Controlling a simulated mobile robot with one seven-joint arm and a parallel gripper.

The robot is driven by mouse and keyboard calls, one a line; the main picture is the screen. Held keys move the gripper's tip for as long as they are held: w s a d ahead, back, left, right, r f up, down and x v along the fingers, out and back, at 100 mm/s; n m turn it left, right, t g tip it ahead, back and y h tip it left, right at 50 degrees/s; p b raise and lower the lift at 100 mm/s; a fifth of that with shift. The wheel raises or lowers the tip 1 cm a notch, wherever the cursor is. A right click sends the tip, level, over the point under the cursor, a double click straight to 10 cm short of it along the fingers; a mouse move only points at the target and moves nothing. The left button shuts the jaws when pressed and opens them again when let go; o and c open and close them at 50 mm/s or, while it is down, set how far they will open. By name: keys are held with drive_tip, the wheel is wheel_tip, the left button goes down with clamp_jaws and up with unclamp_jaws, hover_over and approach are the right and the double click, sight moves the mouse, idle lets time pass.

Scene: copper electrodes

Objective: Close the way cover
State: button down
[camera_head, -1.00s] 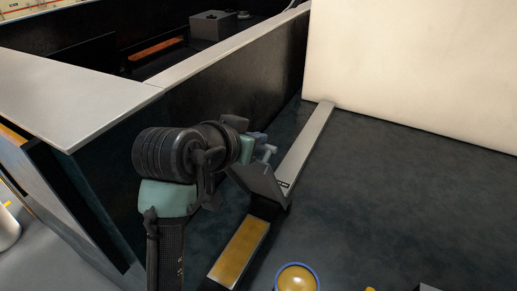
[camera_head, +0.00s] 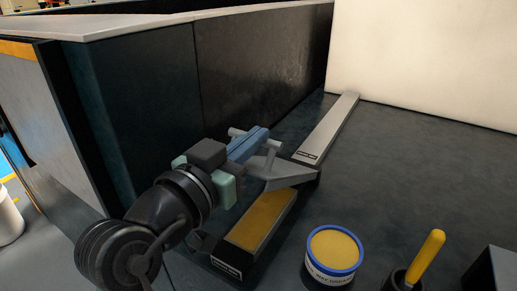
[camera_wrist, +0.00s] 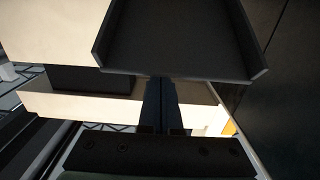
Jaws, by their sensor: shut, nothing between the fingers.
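The way cover (camera_head: 287,178) is a grey, channel-like plate with short side flanges, in the middle of the head view. It looks tilted, between the exposed yellow way strip (camera_head: 262,220) and the long grey rail strip (camera_head: 330,126). In the wrist view a dark flanged plate, which looks like the cover (camera_wrist: 182,38), fills the top middle. My gripper (camera_head: 262,153) is at the cover's left side in the head view. Its two dark fingers (camera_wrist: 158,88) are together and empty, their tips close to the plate's lower edge. I cannot tell whether they touch it.
A blue-rimmed can of yellow paste (camera_head: 335,250) and a yellow-handled tool in a dark holder (camera_head: 430,255) stand to the right. A dark wall (camera_head: 260,70) runs along the left, and a cream panel (camera_head: 430,60) stands behind.

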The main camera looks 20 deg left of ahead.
drive_tip(key=s+f+t+b, duration=0.1)
drive_tip(key=s+f+b, duration=0.1)
drive_tip(key=f+b, duration=0.2)
drive_tip(key=s+f+t+b, duration=0.2)
drive_tip(key=f+b, duration=0.2)
drive_tip(key=b, duration=0.6)
drive_tip(key=s+a+f+t+h+b, duration=0.1)
drive_tip(key=f+b, duration=0.3)
drive_tip(key=b, duration=0.3)
drive_tip(key=shift+s+t, duration=0.4)
drive_tip(key=f+b, duration=0.1)
drive_tip(key=b, duration=0.2)
drive_tip(key=s+f+t+b, duration=0.1)
drive_tip(key=f+b, duration=0.1)
drive_tip(key=b, duration=0.2)
drive_tip(key=shift+a+f+t, duration=0.1)
drive_tip(key=shift+a+t, duration=0.05)
drive_tip(key=shift+t, duration=0.15)
